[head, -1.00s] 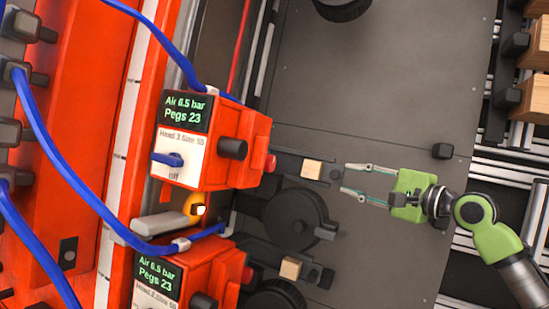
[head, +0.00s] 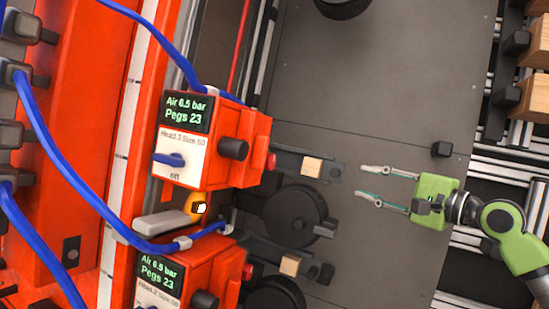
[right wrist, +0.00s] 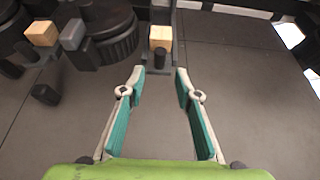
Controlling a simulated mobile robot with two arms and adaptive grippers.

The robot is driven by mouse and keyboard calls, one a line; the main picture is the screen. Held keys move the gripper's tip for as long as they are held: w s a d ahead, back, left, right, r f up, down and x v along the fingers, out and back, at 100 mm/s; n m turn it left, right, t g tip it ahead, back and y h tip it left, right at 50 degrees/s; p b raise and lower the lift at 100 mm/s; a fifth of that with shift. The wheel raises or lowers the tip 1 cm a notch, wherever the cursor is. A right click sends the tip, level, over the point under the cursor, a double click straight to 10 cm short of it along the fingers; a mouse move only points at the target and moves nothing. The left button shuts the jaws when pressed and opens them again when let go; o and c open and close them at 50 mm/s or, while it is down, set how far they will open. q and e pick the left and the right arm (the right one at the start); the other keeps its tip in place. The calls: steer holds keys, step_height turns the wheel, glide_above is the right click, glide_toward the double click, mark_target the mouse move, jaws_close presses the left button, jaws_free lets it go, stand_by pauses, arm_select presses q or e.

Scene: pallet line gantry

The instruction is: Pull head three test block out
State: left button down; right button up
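The head three test block (head: 312,167) is a small pale wooden block. It sits in a dark holder arm reaching right from the upper orange head unit (head: 210,140), whose label is slightly blurred. The right wrist view shows the block (right wrist: 160,38) straight ahead, beyond my fingertips, with a short dark cylinder in front of it. My right gripper (head: 360,181) is green with thin teal-lined fingers. It is open and empty, to the right of the block and apart from it. In the right wrist view the gripper (right wrist: 160,74) shows nothing between its fingers. My left gripper is not in view.
A second wooden block (head: 290,264) sits in the holder of the lower orange unit (head: 180,272). A dark round wheel (head: 295,215) lies between the holders. Blue hoses cross the left side. A small black knob (head: 442,150) stands on the grey plate (head: 390,80), which is otherwise largely clear.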

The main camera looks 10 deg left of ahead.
steer(key=s+d+r, duration=0.3)
steer(key=s, duration=0.5)
steer(key=shift+r, duration=0.25)
steer(key=shift+d, duration=0.1)
